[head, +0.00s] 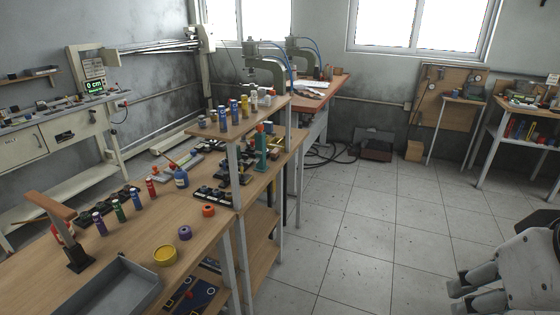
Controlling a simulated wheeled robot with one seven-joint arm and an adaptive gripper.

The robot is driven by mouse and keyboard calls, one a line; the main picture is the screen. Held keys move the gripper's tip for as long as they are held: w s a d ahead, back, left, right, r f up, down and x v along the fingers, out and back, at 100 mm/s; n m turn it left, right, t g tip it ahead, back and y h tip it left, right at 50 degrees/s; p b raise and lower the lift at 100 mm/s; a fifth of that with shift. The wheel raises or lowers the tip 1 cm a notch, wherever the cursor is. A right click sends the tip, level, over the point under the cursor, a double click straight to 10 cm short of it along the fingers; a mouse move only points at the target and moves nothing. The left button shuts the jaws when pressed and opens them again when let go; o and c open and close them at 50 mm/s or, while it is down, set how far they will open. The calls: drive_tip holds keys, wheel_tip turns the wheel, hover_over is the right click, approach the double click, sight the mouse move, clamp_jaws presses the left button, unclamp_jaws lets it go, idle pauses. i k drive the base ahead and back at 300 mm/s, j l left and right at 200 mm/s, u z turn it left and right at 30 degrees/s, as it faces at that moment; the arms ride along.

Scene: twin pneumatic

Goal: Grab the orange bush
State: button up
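The orange bush (208,210) is a short ring with a hole, standing on the wooden workbench (205,235) near its right edge. A purple bush (185,233) and a larger yellow ring (165,255) stand nearer to me on the same bench. My gripper (459,295) is at the lower right, over the floor and well to the right of the bench. Its two fingers point left with a gap between them, and nothing shows in it. It is far from the orange bush and touches nothing visible.
A grey tray (112,287) lies on the bench's near end. A raised shelf (240,118) on posts overhangs the bench's far part. The tiled floor (355,235) right of the bench is clear.

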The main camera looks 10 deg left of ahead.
sight(208, 211)
drive_tip(key=i+u, duration=0.35)
drive_tip(key=i+l+u, duration=0.15)
drive_tip(key=i+u, duration=0.15)
drive_tip(key=i, duration=0.2)
drive_tip(key=i+u, duration=0.2)
drive_tip(key=u, duration=0.2)
drive_tip(key=i+u, duration=0.15)
drive_tip(key=u, duration=0.25)
drive_tip(key=i+l+u, duration=0.1)
drive_tip(key=u, duration=0.3)
drive_tip(key=i, duration=0.1)
